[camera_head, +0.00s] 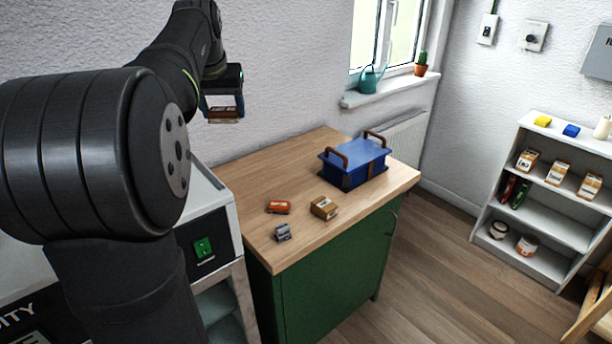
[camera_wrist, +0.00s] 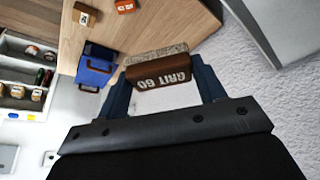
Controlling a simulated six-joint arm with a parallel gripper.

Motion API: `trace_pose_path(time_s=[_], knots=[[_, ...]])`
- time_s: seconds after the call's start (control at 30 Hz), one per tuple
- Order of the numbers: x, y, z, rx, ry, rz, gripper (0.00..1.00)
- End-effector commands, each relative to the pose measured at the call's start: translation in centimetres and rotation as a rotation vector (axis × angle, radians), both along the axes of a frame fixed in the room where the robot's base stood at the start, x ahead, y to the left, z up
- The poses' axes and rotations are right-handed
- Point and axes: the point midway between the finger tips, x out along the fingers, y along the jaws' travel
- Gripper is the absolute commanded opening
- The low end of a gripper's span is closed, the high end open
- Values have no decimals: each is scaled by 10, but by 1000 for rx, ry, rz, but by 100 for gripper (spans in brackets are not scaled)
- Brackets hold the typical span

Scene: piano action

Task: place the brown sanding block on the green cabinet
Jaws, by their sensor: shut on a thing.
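The brown sanding block (camera_head: 223,112) is held in my gripper (camera_head: 222,104), raised near the wall at the upper left of the head view. In the wrist view the block (camera_wrist: 162,72) lies between the two dark blue fingers of my gripper (camera_wrist: 162,78); its brown side reads "GRIT 60" and one face is grey and gritty. The green cabinet (camera_head: 335,262) has a light wooden top (camera_head: 240,182), which also shows in the wrist view (camera_wrist: 150,32). The block is apart from the top.
On the cabinet top are an orange block (camera_head: 278,207), a tan block (camera_head: 324,208), a grey block (camera_head: 283,232) and a blue toolbox (camera_head: 362,165) with brown handles. The back left of the top is clear. A white shelf (camera_head: 540,230) stands at the right.

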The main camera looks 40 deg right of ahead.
Motion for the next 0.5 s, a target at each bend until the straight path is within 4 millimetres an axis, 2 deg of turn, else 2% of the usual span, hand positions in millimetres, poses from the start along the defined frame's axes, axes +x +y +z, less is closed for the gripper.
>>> trace_pose_path(time_s=[0.03,0.1,0.23,0.33,0.5], knots=[[-17,-21,-1,0,0,-37,41],[-37,-44,-5,1,1,-76,41],[-73,-78,-26,2,3,-119,41],[-94,-94,-55,5,5,-116,41],[-112,-101,-99,4,3,-79,41]])
